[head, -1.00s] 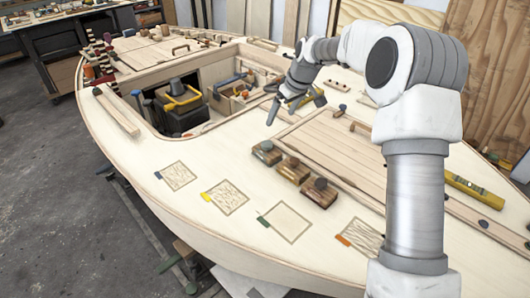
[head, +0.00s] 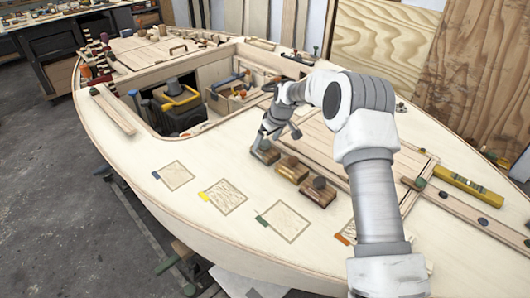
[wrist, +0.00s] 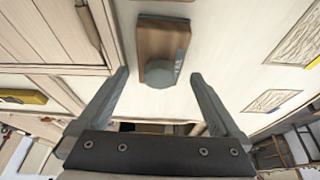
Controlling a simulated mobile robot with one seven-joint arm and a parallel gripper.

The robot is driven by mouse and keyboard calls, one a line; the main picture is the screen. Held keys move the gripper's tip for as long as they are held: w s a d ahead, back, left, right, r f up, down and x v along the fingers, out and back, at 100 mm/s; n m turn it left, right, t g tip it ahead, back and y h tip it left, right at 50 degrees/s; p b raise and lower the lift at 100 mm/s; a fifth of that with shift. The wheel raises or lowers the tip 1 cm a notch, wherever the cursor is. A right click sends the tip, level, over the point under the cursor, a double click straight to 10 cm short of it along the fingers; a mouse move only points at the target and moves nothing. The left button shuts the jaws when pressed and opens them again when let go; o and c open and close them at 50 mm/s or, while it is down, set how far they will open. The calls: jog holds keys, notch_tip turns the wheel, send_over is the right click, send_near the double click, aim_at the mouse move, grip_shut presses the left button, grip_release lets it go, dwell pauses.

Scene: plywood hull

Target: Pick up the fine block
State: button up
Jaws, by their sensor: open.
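Three wooden blocks with dark round knobs stand in a row on the pale plywood deck: a left block (head: 266,156), a middle block (head: 291,170) and a right block (head: 318,191). I cannot read which is the fine block. My gripper (head: 268,140) is low over the left block in the head view and partly covers it. In the wrist view, one brown block (wrist: 157,38) with a grey knob (wrist: 161,74) lies ahead. The open fingers of my gripper (wrist: 159,76) sit on either side of the knob, with gaps, and hold nothing.
Square patches with coloured tabs, such as the yellow-tabbed one (head: 223,197), lie in front of the blocks. A yellow level (head: 468,187) lies at right. The deck's front is mostly clear.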

jog(key=shift+x, duration=1.1)
jog(key=c, duration=1.4)
jog(key=shift+r, duration=0.1)
jog(key=shift+w+r, duration=0.1)
jog(key=shift+r, duration=0.35)
jog(key=r, duration=0.3)
jog(key=shift+d+r, duration=0.3)
jog(key=shift+d, duration=0.1)
jog(key=s+d+r, duration=0.1)
jog(key=d+r, duration=0.1)
jog(key=d, duration=0.1)
jog(key=s+d+r, duration=0.1)
jog(key=d+r, duration=0.1)
jog(key=d, duration=0.2)
jog(key=s+d+r, duration=0.1)
jog(key=d+r, duration=0.1)
jog(key=d, duration=0.1)
jog(key=shift+d+r, duration=0.2)
jog(key=shift+d, duration=0.1)
